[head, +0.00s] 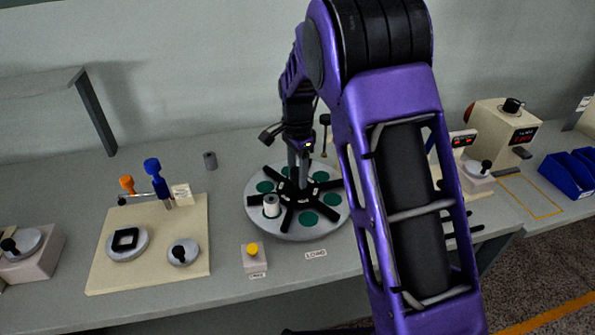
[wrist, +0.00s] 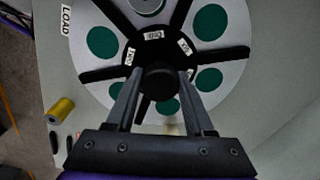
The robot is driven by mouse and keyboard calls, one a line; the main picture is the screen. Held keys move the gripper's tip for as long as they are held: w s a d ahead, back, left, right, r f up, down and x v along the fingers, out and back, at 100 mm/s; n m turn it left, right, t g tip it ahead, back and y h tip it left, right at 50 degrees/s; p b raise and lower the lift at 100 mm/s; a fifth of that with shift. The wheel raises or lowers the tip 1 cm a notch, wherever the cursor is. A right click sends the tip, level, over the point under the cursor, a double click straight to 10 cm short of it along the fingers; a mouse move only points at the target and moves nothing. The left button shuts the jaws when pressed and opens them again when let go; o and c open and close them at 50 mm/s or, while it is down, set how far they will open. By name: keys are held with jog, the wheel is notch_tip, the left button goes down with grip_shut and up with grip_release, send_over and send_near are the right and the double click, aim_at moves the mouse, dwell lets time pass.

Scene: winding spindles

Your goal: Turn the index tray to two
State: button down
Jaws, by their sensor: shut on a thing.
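The index tray (head: 256,216) is a round light-grey disc with green round pads and a black spoked hub, in the middle of the bench in the head view. It also fills the top of the wrist view (wrist: 82,62). Its hub bears small white labels; they are too small to read surely. My gripper (wrist: 157,88) is shut on the black centre knob (wrist: 158,78) of the tray. In the head view my gripper (head: 298,180) comes down over the hub, and my arm hides part of the tray's right side.
A yellow-button box (head: 254,258) and a LOAD label (head: 316,254) lie in front of the tray. A beige board (head: 150,270) with knobs and blue and orange handles is to the left. Beige machines (head: 490,125) and blue bins (head: 568,175) are at right.

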dwell(0.4)
jog(key=shift+c, duration=1.4)
grip_release()
notch_tip(320, 180, up, 18)
jog(key=shift+f, duration=0.25)
